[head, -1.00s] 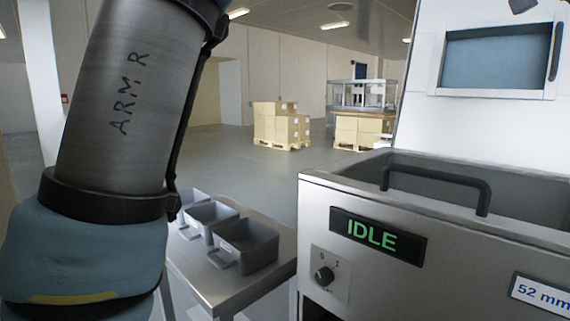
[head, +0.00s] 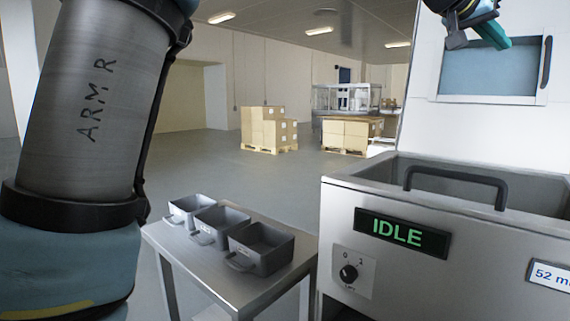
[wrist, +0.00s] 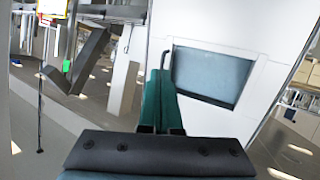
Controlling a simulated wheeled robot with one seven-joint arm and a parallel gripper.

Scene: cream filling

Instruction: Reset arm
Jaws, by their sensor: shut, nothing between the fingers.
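My gripper (head: 480,38) hangs at the top right of the head view, in front of the machine's window panel. In the wrist view its green fingers (wrist: 161,98) lie side by side and closed, with nothing between them. They point toward the white wall with the grey-blue window (wrist: 208,75), and touch nothing that I can see. My arm, marked ARM R (head: 95,100), fills the left of the head view.
A steel machine (head: 345,215) with an open hopper (head: 520,185), a black handle (head: 455,178), an IDLE display (head: 402,233) and a knob (head: 348,273) stands at right. Several grey bins (head: 262,250) sit on a steel table (head: 165,255). Boxes (head: 268,130) stand behind on open floor.

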